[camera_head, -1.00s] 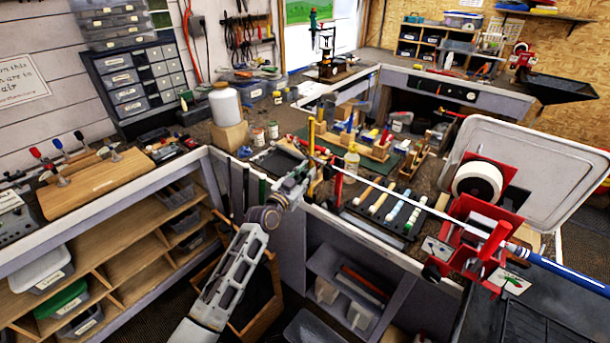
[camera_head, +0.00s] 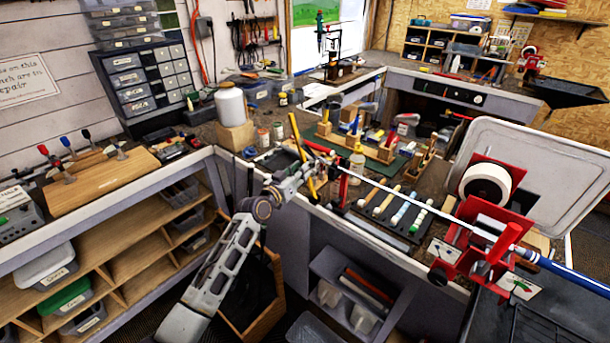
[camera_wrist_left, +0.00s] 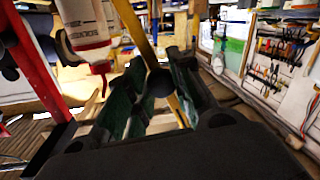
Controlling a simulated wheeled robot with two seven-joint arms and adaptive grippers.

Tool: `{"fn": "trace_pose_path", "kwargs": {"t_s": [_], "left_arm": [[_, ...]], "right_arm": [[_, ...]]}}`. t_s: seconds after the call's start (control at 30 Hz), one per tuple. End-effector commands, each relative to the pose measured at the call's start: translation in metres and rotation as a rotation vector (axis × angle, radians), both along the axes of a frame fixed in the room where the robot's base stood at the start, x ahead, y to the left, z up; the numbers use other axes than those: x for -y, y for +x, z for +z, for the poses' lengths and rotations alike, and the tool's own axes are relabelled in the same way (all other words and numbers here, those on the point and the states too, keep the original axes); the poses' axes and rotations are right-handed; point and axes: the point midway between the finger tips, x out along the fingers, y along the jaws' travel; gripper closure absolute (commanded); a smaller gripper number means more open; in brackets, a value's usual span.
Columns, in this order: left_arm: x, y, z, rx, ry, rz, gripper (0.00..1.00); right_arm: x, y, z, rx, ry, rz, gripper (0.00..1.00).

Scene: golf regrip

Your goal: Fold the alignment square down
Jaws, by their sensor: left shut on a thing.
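The yellow alignment square (camera_head: 296,132) is at the front edge of the bench by the far end of the club shaft (camera_head: 400,190). Its long arm leans to the upper left, and a lower yellow part shows beside my gripper. My left gripper (camera_head: 306,174) is at the square, shut on it. In the left wrist view the yellow bar (camera_wrist_left: 136,32) runs down between the dark green finger pads (camera_wrist_left: 155,100); a dark round knob partly covers it. The right gripper is not in view.
The club shaft passes through a red clamp (camera_head: 480,240) at right, its blue grip (camera_head: 570,278) beyond. A black rack of grips (camera_head: 388,214) lies near the bench edge. A red upright (camera_head: 343,187) stands close to my gripper's right.

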Motion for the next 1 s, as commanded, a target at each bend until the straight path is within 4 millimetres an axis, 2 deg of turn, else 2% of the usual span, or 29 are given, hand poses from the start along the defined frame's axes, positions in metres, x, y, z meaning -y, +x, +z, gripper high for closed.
{"fn": "trace_pose_path", "kwargs": {"t_s": [0.03, 0.1, 0.4, 0.97, 1.0], "left_arm": [[-0.009, 0.006, 0.0, -0.007, -0.018, 0.01, 1.0], [-0.014, 0.009, -0.003, -0.034, -0.057, 0.01, 1.0], [-0.027, 0.018, -0.011, -0.121, -0.177, 0.011, 1.0], [-0.031, 0.02, -0.014, -0.144, -0.206, 0.01, 1.0], [-0.031, 0.02, -0.014, -0.144, -0.206, 0.01, 0.72]], "right_arm": [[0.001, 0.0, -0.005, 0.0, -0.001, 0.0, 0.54], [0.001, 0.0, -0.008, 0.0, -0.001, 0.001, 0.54], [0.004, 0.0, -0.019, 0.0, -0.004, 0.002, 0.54], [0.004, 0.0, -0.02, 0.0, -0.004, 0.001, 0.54], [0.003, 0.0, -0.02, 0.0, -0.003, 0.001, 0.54]]}}
